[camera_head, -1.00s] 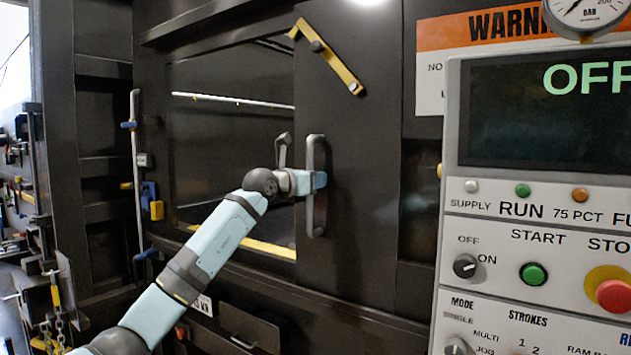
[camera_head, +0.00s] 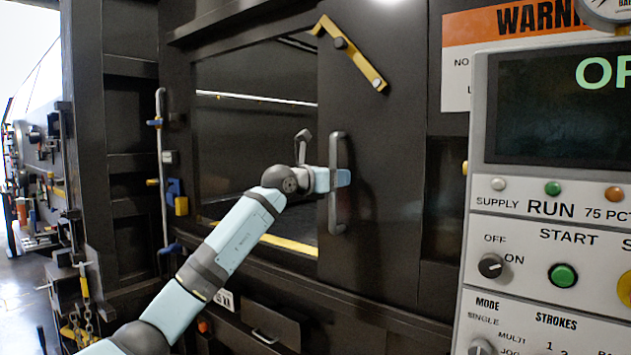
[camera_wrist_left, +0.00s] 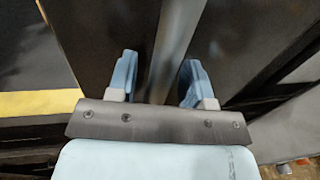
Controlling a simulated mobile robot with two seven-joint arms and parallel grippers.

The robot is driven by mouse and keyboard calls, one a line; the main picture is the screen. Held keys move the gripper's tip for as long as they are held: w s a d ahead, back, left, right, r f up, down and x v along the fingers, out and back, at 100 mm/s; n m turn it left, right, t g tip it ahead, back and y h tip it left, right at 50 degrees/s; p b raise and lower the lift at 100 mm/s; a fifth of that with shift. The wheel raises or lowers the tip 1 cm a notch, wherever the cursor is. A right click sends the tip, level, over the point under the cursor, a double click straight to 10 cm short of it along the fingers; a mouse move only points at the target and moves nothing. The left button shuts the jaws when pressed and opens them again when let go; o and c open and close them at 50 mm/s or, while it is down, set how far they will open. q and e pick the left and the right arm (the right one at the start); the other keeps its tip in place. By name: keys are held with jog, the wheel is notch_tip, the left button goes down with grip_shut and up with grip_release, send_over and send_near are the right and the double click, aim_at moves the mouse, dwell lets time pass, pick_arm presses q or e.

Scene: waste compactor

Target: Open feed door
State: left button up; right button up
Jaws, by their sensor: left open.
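The feed door (camera_head: 385,225) is a dark panel with a grey vertical bar handle (camera_head: 336,215) near its left edge. To its left is a wide opening (camera_head: 250,130) with a dark interior and a yellow strip along its lower edge. My left gripper (camera_head: 342,178) is at the middle of the handle. In the left wrist view its two blue fingers (camera_wrist_left: 157,75) are open, one on each side of the handle bar (camera_wrist_left: 175,45), with gaps beside it. A yellow latch bar (camera_head: 352,58) sits slanted on the door above the handle. My right gripper is not in view.
A grey control panel (camera_head: 535,205) with a screen and buttons stands close on the right. An orange and white warning sign (camera_head: 470,62) is behind it. At the left are a dark upright frame (camera_head: 90,110) and a vertical rod (camera_head: 162,130).

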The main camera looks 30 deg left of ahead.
pick_arm(q)
jog(key=b+v, duration=0.2)
jog(key=v, duration=1)
jog(key=shift+s, duration=0.35)
